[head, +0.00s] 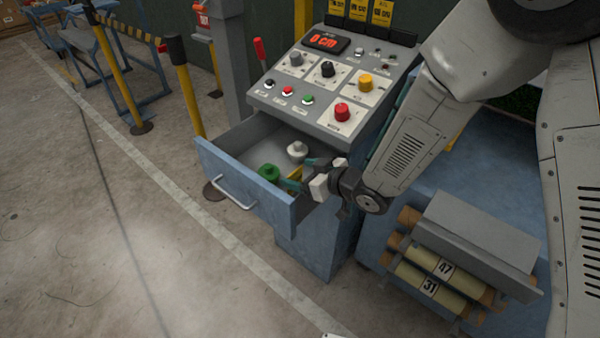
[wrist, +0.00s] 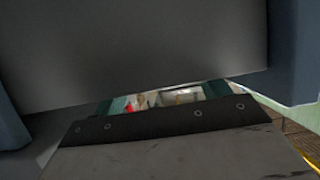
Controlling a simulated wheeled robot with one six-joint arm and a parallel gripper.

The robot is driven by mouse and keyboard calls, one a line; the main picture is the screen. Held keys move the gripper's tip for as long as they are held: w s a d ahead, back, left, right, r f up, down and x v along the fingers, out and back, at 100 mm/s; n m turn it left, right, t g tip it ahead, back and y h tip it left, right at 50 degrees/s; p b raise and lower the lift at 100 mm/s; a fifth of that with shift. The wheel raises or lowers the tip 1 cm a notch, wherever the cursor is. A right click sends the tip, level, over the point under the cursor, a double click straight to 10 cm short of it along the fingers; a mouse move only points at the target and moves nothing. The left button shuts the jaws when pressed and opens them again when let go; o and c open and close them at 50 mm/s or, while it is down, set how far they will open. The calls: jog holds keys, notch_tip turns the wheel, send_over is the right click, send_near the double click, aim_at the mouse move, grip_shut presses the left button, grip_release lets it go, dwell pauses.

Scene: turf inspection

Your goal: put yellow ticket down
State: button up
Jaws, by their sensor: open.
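A yellow ticket (head: 295,173) shows as a small sliver inside the open blue drawer (head: 238,180), right by my fingertips and partly hidden by them. My gripper (head: 303,175) reaches into the right end of the drawer, its jaws open around or beside the ticket; I cannot tell if they touch it. In the wrist view, dark grey surfaces fill most of the picture and the ticket cannot be made out. A green knobbed piece (head: 269,173) and a white knobbed piece (head: 297,151) also sit in the drawer.
A control panel (head: 335,85) with coloured knobs stands just above the drawer. More yellow tickets (head: 383,12) hang behind it. A rack of numbered rolls (head: 440,270) is at lower right.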

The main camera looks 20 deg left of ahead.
jog(key=v, duration=1.1)
jog(key=shift+d, duration=0.15)
jog(key=shift+s, duration=0.1)
jog(key=w+d+r+m+t+h, duration=0.3)
jog(key=w+d+r+h, duration=0.25)
jog(key=d, duration=0.45)
jog(key=s+d+r+m+h, duration=0.1)
jog(key=d+r+m+h, duration=0.15)
jog(key=d, duration=0.45)
jog(key=s+d+r+m+h, duration=0.1)
jog(key=d+r+m+h, duration=0.15)
jog(key=d, duration=0.45)
jog(key=s+d+r+m+g, duration=0.2)
jog(key=s+d, duration=0.1)
jog(key=s, duration=0.5)
jog(key=s+d+r+m+g+h, duration=0.1)
jog(key=s+d+r+g, duration=0.1)
jog(key=s, duration=0.6)
jog(key=s+d+r+m+g+h, duration=0.1)
jog(key=s+d+r, duration=0.3)
jog(key=s, duration=0.4)
jog(key=shift+m+g, duration=0.8)
jog(key=shift+g, duration=0.1)
jog(key=shift+r, duration=0.1)
